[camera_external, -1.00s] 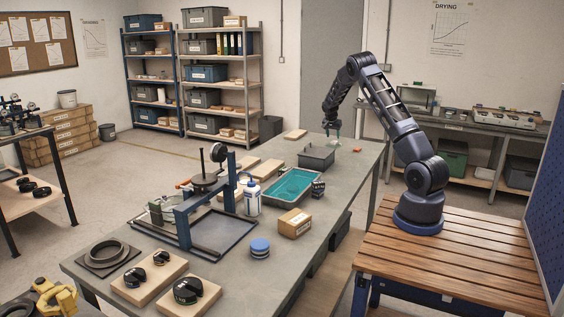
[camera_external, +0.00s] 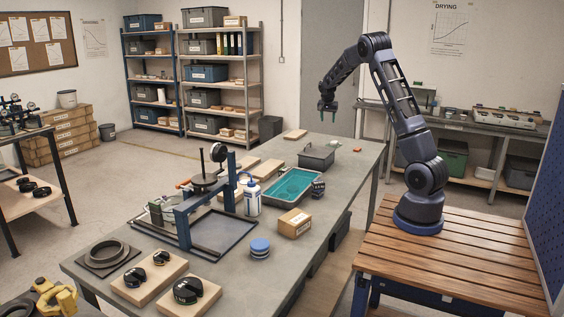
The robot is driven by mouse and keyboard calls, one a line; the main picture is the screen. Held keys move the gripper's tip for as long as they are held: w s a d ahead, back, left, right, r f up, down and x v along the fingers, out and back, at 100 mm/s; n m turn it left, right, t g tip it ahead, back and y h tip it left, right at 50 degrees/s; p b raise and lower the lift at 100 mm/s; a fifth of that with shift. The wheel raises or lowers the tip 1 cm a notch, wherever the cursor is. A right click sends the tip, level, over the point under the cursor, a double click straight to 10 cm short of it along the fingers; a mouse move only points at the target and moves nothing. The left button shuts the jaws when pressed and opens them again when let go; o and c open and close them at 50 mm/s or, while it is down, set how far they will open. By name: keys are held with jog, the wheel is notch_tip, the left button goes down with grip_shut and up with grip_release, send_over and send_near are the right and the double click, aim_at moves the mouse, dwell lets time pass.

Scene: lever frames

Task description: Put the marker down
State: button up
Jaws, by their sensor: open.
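My gripper (camera_external: 328,117) is open, with its fingers pointing down, raised above the far end of the long grey worktable (camera_external: 345,182). I see nothing held between the fingers. I cannot make out a marker for certain at this size. A small reddish object (camera_external: 357,149) lies on the table's far right part, but it is too small to identify. A dark grey open bin (camera_external: 317,163) stands on the table below my gripper and a little to its left.
A teal tray (camera_external: 291,199), a small cardboard box (camera_external: 294,223), a white bottle (camera_external: 252,198) and a blue-framed press (camera_external: 183,228) stand nearer on the table. A light wooden block (camera_external: 295,134) lies at the far edge. The tabletop right of the bin is mostly clear.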

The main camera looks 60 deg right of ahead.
jog(key=s+a+r+n+t+y, duration=0.1)
jog(key=s+a+r+n, duration=0.15)
jog(key=a+r, duration=0.6)
jog(key=s+a+r+n+t+y, duration=0.1)
jog(key=s+a+r+n, duration=0.2)
jog(key=a, duration=1)
jog(key=s+a+r+n+t, duration=0.15)
jog(key=s+a+r, duration=0.35)
jog(key=a, duration=0.5)
jog(key=s+a+f+n+y, duration=0.1)
jog(key=s+a+n, duration=0.8)
jog(key=s+a, duration=1.3)
jog(key=s+y, duration=0.1)
jog(key=s, duration=0.2)
jog(key=shift+a+f+n, duration=0.15)
jog(key=shift+f+n, duration=0.05)
jog(key=shift+n, duration=0.1)
